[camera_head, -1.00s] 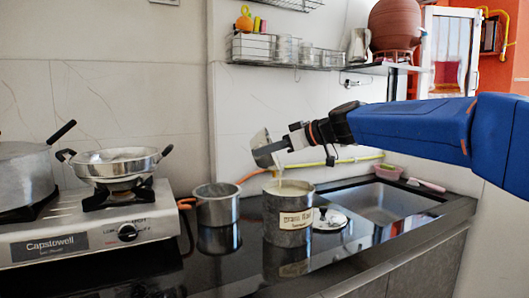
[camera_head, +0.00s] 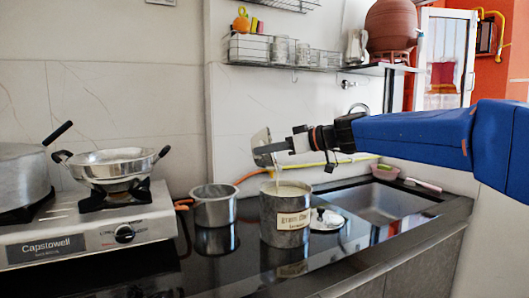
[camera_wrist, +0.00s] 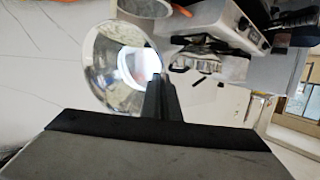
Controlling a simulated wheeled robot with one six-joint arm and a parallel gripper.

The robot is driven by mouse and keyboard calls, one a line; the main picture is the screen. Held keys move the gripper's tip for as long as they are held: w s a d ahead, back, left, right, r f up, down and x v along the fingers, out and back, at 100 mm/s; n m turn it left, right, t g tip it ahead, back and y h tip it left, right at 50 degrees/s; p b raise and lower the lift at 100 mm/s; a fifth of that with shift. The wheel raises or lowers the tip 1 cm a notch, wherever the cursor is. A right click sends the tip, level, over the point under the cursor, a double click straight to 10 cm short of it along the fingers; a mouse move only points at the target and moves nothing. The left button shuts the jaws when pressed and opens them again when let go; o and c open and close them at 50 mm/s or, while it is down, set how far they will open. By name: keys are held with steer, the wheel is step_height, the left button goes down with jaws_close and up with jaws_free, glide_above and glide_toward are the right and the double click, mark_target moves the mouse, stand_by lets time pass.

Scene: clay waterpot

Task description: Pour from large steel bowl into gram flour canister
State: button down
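The large steel bowl (camera_head: 261,142) is held in the air above the gram flour canister, tipped steeply on its side. In the wrist view the shiny bowl (camera_wrist: 98,60) shows with its rim at the fingers. My gripper (camera_head: 284,146) is shut on the bowl's rim; its dark fingers (camera_wrist: 161,98) show in the wrist view. The gram flour canister (camera_head: 286,221), a grey metal cylinder with a pale label, stands upright and open on the black counter. Pale contents show near its top. A thin pale stream runs down from the bowl toward the canister's mouth.
A steel saucepan (camera_head: 214,207) stands just left of the canister. A lid (camera_head: 326,219) lies to its right, before the sink (camera_head: 381,201). A stove (camera_head: 80,228) with a two-handled pan (camera_head: 112,168) is at left. A wire shelf (camera_head: 285,58) hangs behind.

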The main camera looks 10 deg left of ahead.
steer(key=shift+d, duration=0.15)
stand_by(0.5)
steer(key=shift+d+r+y, duration=0.15)
steer(key=shift+d+y, duration=0.15)
steer(key=shift+y, duration=0.3)
steer(key=shift+d+m, duration=0.15)
steer(key=shift+m, duration=0.15)
steer(key=shift+d+r+t+y, duration=0.15)
steer(key=shift+d+t+y, duration=0.2)
steer(key=shift+y, duration=0.35)
steer(key=shift+d, duration=0.15)
stand_by(0.5)
steer(key=shift+d+m+y, duration=0.3)
steer(key=shift+y, duration=0.2)
